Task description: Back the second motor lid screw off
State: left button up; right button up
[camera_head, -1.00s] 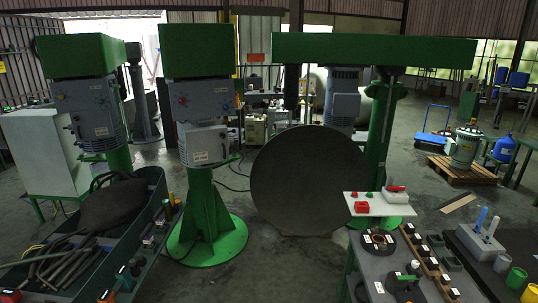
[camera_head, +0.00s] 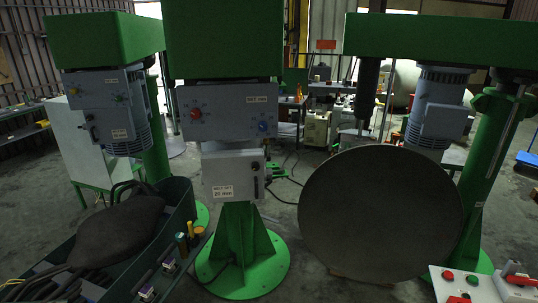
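Neither of my grippers is in view. A grey motor (camera_head: 436,115) hangs under the green beam (camera_head: 430,38) at the right, partly behind a large dark round disc (camera_head: 380,215). Another grey finned motor body (camera_head: 141,130) hangs at the left under a green head (camera_head: 100,38). In the centre a grey control box (camera_head: 228,118) with a red and a blue knob sits above a second labelled grey box (camera_head: 235,178). I cannot make out a motor lid screw on any of them; they are too small or hidden.
A dark green trough (camera_head: 165,240) with a dark bulky bag (camera_head: 120,230) fills the lower left. A green pedestal (camera_head: 238,235) stands mid-floor. The disc blocks the floor to its right. Some floor shows between pedestal and disc.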

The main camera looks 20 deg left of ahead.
aim_at(254, 166)
jog(key=i, duration=0.4)
jog(key=u, duration=1.75)
jog(key=i, duration=0.5)
jog(key=z, duration=0.1)
